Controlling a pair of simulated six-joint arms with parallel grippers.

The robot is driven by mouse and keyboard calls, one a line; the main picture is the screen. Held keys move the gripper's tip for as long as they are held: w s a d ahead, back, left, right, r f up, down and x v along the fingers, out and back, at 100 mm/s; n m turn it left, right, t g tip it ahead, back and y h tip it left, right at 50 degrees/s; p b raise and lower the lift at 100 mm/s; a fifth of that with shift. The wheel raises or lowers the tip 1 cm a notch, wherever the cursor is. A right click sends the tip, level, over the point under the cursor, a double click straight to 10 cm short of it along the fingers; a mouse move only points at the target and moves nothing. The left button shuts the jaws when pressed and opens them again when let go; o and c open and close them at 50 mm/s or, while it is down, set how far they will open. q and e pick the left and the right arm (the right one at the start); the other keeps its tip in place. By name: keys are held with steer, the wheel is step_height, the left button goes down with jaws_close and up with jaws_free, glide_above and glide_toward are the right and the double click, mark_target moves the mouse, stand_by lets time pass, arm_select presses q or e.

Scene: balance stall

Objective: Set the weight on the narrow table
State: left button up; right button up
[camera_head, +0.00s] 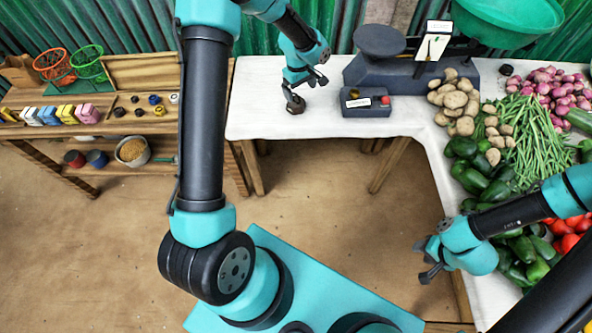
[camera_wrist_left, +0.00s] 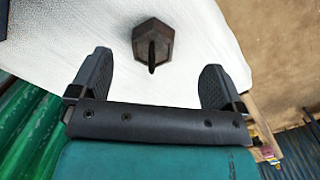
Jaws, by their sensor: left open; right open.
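The weight (camera_head: 295,104) is a dark, brownish six-sided block with a ring handle, standing on the white-covered table (camera_head: 255,115). It also shows in the left wrist view (camera_wrist_left: 153,42), beyond and between the open fingers, not touching them. My left gripper (camera_head: 307,81) is open just above the weight; it also shows in the left wrist view (camera_wrist_left: 157,80). The narrow table (camera_head: 150,68) is the wooden one at the left, with small goods on its top. My right gripper (camera_head: 422,262) is open and empty over the floor, beside the vegetable table.
A balance scale (camera_head: 400,70) and a small dark box (camera_head: 366,106) with a red button stand right of the weight. Potatoes (camera_head: 458,105) and vegetables fill the right side. The narrow table holds wire baskets (camera_head: 52,65), coloured blocks (camera_head: 87,113) and small dark pieces.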

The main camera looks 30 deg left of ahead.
arm_select(q)
steer(key=s+d+f+m+h, duration=0.3)
steer(key=s+d+f+m, duration=0.3)
steer(key=s+d+f, duration=0.4)
steer(key=s+d+f+m, duration=0.1)
steer(key=s+f+m, duration=0.1)
steer(key=s, duration=0.5)
steer(key=s+d+f+m, duration=0.2)
steer(key=s+f+m, duration=0.1)
steer(key=s, duration=0.5)
steer(key=shift+s+d+f+m+t, duration=0.15)
steer(key=shift+s+f+m+t, duration=0.05)
steer(key=shift+f+m+t, duration=0.2)
steer(key=shift+c, duration=0.4)
